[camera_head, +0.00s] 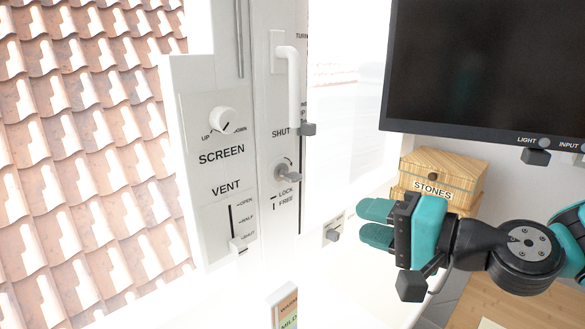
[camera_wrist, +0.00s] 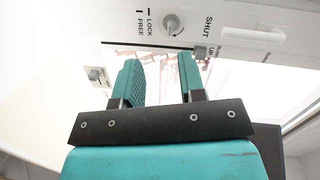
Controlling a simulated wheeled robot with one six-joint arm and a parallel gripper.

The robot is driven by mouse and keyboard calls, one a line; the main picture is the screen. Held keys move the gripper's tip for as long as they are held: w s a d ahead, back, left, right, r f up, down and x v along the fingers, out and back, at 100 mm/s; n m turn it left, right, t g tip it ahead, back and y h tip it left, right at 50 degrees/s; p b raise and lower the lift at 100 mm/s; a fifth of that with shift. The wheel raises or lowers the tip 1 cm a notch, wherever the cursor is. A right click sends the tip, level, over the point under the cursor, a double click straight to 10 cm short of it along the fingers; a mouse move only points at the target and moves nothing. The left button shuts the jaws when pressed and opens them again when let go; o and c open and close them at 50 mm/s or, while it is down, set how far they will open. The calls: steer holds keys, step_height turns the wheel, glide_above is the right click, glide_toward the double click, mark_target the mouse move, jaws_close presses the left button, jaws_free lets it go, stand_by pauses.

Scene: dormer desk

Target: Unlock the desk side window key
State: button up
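The window key (camera_head: 289,174) sits in a round lock on the white window frame, beside the LOCK and FREE labels. In the wrist view the key (camera_wrist: 172,24) shows beyond the fingertips, near the top edge. Its exact turn against the labels is hard to tell. The white window handle (camera_head: 292,88) stands above the lock, next to SHUT, and also shows in the wrist view (camera_wrist: 252,34). My gripper (camera_head: 366,222) is to the right of and below the key, apart from it. In the wrist view its two teal fingers (camera_wrist: 160,62) are spread with nothing between them.
A screen knob (camera_head: 222,120) and a vent slider (camera_head: 239,245) are on the panel left of the lock. A small wall fitting (camera_head: 333,233) is just left of my fingers. A wooden STONES box (camera_head: 440,171) and a dark monitor (camera_head: 485,65) stand at the right.

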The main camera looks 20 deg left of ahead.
mark_target(299, 179)
steer(key=w+a+m+t+p, duration=0.1)
steer(key=w+a+p, duration=0.2)
steer(key=a, duration=0.2)
steer(key=w+a+m+p, duration=0.1)
steer(key=w+a+p, duration=0.1)
steer(key=a, duration=0.3)
steer(key=w+a+m+t+p, duration=0.1)
steer(key=w+a+p, duration=0.2)
steer(key=w+a, duration=0.1)
steer(key=shift+w+a+f+t+y+p, duration=0.1)
steer(key=shift+a+t+y+p, duration=0.1)
steer(key=shift+a, duration=0.2)
steer(key=shift+w+a+t+y+p, duration=0.1)
steer(key=shift+a+y+p, duration=0.1)
steer(key=shift+a, duration=0.2)
steer(key=shift+w+a+f+m, duration=0.1)
steer(key=shift+w+a+m, duration=0.2)
steer(key=shift+a, duration=0.3)
jaws_close()
